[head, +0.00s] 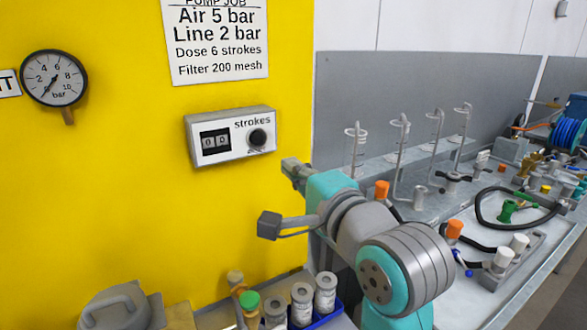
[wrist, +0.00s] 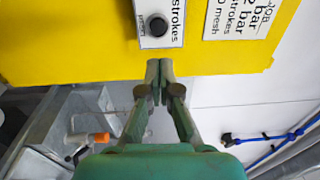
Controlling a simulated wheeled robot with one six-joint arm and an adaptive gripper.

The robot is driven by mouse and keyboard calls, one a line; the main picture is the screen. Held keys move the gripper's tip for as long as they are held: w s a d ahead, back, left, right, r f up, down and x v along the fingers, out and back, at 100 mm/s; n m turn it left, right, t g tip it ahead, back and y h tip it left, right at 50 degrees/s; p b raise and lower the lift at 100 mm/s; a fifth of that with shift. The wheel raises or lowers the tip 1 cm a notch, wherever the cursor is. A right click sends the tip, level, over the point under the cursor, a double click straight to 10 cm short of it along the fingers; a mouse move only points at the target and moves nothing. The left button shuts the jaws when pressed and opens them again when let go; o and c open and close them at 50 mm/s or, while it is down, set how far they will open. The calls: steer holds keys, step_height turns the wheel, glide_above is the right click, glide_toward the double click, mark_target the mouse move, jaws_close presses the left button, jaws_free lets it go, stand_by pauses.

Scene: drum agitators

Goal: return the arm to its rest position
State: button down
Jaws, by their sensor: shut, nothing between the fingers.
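My gripper (head: 288,165) points at the yellow panel (head: 110,170), just below and right of the white strokes counter box (head: 228,151). In the wrist view its two fingers (wrist: 160,68) are together with nothing between them. The black round knob (wrist: 158,26) of the counter box is ahead of the fingertips and appears apart from them. The counter window (head: 215,141) seems to read 00. My arm reaches forward, bent, from the lower middle of the head view.
A pressure gauge (head: 54,78) and a job sign (head: 213,40) are on the panel. To the right, a bench holds wire stands (head: 398,155), an orange-capped part (head: 454,230), a black hose (head: 480,215) and a blue reel (head: 568,135).

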steer(key=s+d+f+n+h, duration=0.1)
steer(key=d+f+h, duration=0.15)
steer(key=f, duration=0.65)
steer(key=s+d+f+h, duration=0.1)
steer(key=d+f, duration=0.3)
steer(key=f, duration=0.6)
steer(key=s+d+f+n+h, duration=0.1)
steer(key=s+d+f, duration=0.25)
steer(key=f, duration=0.35)
steer(key=s+d+f+n+h, duration=0.1)
steer(key=s+d+f, duration=0.2)
steer(key=s+f, duration=0.3)
steer(key=s+d+f+n+h, duration=0.1)
steer(key=s+d+f+n, duration=0.2)
steer(key=s, duration=0.4)
steer(key=s+d+f+n+h, duration=0.15)
steer(key=s+f, duration=0.25)
steer(key=s, duration=0.4)
steer(key=s+d+f+n+h, duration=0.1)
steer(key=s+d+f, duration=0.25)
steer(key=s, duration=0.35)
steer(key=s+n, duration=0.3)
steer(key=s, duration=0.7)
steer(key=shift+d+r+g+h, duration=0.35)
steer(key=shift+r+g+h, duration=0.05)
steer(key=shift+r, duration=0.05)
